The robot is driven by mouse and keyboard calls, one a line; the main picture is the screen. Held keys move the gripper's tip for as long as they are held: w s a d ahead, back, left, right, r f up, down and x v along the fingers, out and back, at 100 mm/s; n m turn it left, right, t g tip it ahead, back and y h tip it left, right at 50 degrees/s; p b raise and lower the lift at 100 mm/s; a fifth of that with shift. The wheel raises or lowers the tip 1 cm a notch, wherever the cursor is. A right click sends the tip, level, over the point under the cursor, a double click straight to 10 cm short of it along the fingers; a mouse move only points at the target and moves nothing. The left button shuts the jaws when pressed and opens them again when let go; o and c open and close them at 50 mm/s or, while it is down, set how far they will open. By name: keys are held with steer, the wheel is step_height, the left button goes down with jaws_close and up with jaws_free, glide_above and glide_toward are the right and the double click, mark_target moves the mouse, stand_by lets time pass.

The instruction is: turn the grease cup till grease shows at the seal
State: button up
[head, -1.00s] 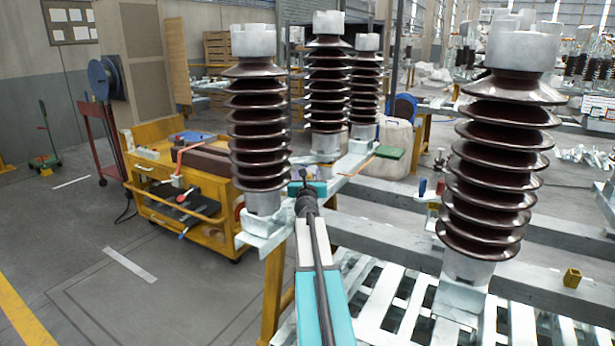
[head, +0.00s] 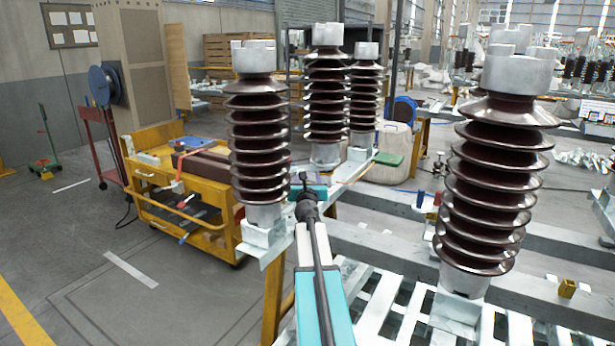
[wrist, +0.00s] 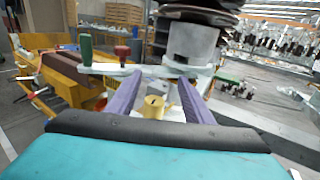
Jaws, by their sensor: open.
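A brass-coloured cup with a dark slot in its top, which looks like the grease cup (wrist: 153,106), shows low in the wrist view. My gripper (wrist: 161,80) has two purple fingers set apart, one on each side of the cup in the picture. I cannot tell whether either finger touches it. No grease or seal can be made out.
Brown ribbed insulators stand close by, one left (head: 258,140) and one right (head: 490,185). A grey insulator base (wrist: 192,45) rises beyond my fingers. A green post (wrist: 86,48) and a red knob (wrist: 122,52) stand left.

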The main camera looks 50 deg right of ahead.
steer(key=s+d+r+p+v, duration=0.1)
steer(key=p+v, duration=0.1)
steer(key=v, duration=1.1)
steer(key=shift+s+a, duration=0.25)
steer(key=shift+s, duration=0.1)
steer(key=shift+r, duration=0.2)
stand_by(0.3)
steer(key=w+d+f+n+t+y+p, duration=0.2)
steer(key=d+f+n+t+y+p, duration=0.3)
steer(key=p, duration=0.5)
steer(key=d+f+n+y, duration=0.1)
steer(key=d+y, duration=0.1)
steer(key=y, duration=0.1)
steer(key=shift+w+d+p, duration=0.35)
steer(key=shift+w+p, duration=0.05)
steer(key=shift+w, duration=0.1)
steer(key=shift+p+x, duration=1.05)
steer(key=shift+x, duration=5.75)
